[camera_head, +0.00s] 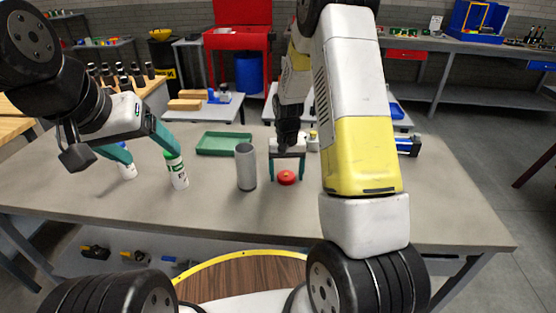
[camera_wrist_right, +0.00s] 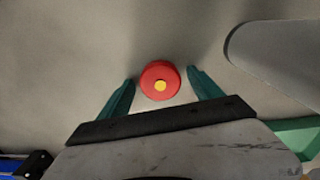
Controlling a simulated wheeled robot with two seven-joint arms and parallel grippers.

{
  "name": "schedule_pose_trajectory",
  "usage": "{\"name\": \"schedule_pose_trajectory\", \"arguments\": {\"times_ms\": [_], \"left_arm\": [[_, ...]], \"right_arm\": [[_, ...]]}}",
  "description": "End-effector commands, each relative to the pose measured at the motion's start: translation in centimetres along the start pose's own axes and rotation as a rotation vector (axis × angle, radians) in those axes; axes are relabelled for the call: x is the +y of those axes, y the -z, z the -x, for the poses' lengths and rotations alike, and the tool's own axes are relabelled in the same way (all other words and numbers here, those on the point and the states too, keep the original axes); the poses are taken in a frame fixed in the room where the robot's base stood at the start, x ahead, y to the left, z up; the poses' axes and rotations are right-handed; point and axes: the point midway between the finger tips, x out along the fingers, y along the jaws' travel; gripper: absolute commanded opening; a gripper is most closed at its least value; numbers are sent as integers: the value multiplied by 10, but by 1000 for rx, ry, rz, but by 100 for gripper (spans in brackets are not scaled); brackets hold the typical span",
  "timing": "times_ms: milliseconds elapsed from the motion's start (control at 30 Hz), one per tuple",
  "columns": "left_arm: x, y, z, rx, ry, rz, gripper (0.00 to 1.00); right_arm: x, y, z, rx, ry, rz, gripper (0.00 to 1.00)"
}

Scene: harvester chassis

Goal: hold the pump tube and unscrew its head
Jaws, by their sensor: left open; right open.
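The grey pump tube (camera_head: 245,168) stands upright on the table, without a head on its top. Part of it shows at the upper right of the right wrist view (camera_wrist_right: 285,48). A round red head (camera_head: 286,178) with a yellow centre appears to lie on the table just right of the tube. My right gripper (camera_head: 287,172) points down over the red head, its green fingers open on either side. In the right wrist view the red head (camera_wrist_right: 160,80) sits between the fingertips, with gaps on both sides. My left gripper (camera_head: 146,150) is open, left of the tube and apart from it.
A green tray (camera_head: 223,143) lies behind the tube. Blue parts (camera_head: 408,146) lie at the right. The table's front right (camera_head: 450,215) is clear.

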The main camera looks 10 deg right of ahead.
Motion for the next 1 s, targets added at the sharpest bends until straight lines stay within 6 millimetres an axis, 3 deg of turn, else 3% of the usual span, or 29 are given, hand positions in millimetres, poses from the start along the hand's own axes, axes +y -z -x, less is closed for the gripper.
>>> {"name": "schedule_pose_trajectory", "arguments": {"times_ms": [167,600,767,867,1000], "left_arm": [[0,0,0,0,0,0,75],[0,0,0,0,0,0,75],[0,0,0,0,0,0,75],[0,0,0,0,0,0,75],[0,0,0,0,0,0,75]], "right_arm": [[0,1,16,4,1,0,75],[0,1,104,5,1,0,75],[0,0,120,2,1,0,75],[0,-4,133,16,11,2,75],[2,-27,174,75,55,18,75]]}}
